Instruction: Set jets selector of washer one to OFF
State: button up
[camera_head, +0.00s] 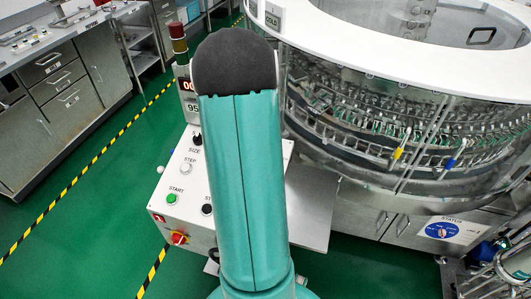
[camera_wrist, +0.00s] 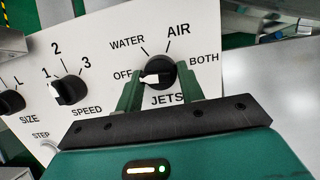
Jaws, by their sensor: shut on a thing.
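The jets selector (camera_wrist: 160,70) is a round black knob with a white pointer on the white control panel (camera_wrist: 100,35), in the wrist view. Its white pointer points left, at the OFF label. WATER and AIR are printed above it, BOTH to its right and JETS below. My gripper (camera_wrist: 158,84) has its two green fingers on either side of the knob and is shut on it. The fingers hide part of the knob's lower sides. In the head view my arm covers this part of the control panel (camera_head: 172,197), so the selector is hidden there.
The speed knob (camera_wrist: 68,90) sits left of the jets selector, with the size knob (camera_wrist: 11,102) farther left. In the head view the panel has a green start button (camera_head: 172,199) and a red-and-yellow switch (camera_head: 179,237). The round glass washer (camera_head: 400,130) stands at right.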

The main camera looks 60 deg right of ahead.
jog(key=o, duration=1)
jog(key=v, duration=1.3)
jog(key=shift+a+r, duration=0.15)
jog(key=shift+r, duration=0.2)
